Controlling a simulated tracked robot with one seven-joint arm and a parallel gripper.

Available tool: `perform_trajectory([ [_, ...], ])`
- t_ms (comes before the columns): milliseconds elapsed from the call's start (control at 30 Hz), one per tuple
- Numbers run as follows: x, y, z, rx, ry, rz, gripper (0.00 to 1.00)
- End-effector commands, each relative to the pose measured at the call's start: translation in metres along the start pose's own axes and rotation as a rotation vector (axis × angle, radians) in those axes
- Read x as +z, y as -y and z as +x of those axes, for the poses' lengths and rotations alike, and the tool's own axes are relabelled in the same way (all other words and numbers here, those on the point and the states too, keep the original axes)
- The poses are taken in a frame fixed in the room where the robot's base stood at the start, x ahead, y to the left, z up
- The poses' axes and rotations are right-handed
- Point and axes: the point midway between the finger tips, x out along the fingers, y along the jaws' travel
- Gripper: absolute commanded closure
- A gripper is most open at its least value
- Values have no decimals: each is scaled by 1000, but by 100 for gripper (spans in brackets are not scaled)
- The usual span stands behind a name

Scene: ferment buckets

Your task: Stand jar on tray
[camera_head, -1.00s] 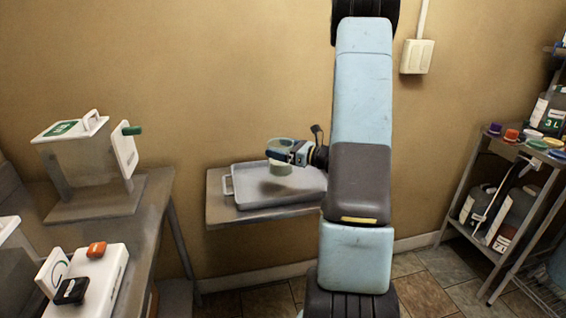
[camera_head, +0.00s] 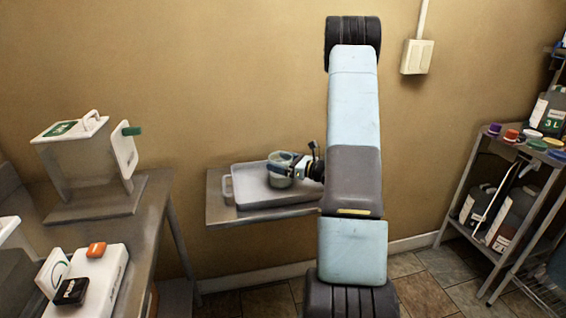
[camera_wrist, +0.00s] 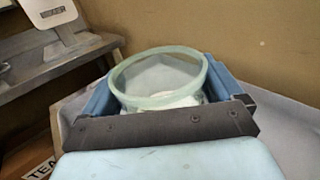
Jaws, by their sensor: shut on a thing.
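A clear greenish glass jar (camera_head: 281,176) is upright between the fingers of my gripper (camera_head: 281,166). The grey tray (camera_head: 246,193) lies on a small metal wall table, and the jar is over its right half. The jar's base looks at or very close to the tray surface; I cannot tell if it touches. In the wrist view the jar's round open rim (camera_wrist: 158,101) faces up between the blue fingers of my gripper (camera_wrist: 160,90), which is shut on it. My arm hides the tray's right end.
The small table's front edge (camera_head: 262,215) runs just below the tray. A bench at left holds a clear bin with a white lid (camera_head: 68,128) and a white device (camera_head: 98,272). A shelf rack (camera_head: 480,170) with jugs and coloured caps stands at right.

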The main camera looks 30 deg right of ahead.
Motion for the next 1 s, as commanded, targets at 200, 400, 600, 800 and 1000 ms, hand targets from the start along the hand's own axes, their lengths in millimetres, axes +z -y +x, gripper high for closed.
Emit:
perform_trajectory([
  [200,-2,0,0,0,1,0,89],
  [400,-2,0,0,0,0,0,0],
  [600,0,1,-3,-2,-1,0,0],
  [800,0,1,-32,-5,-1,1,0],
  [1000,0,2,-72,-6,-1,2,0],
])
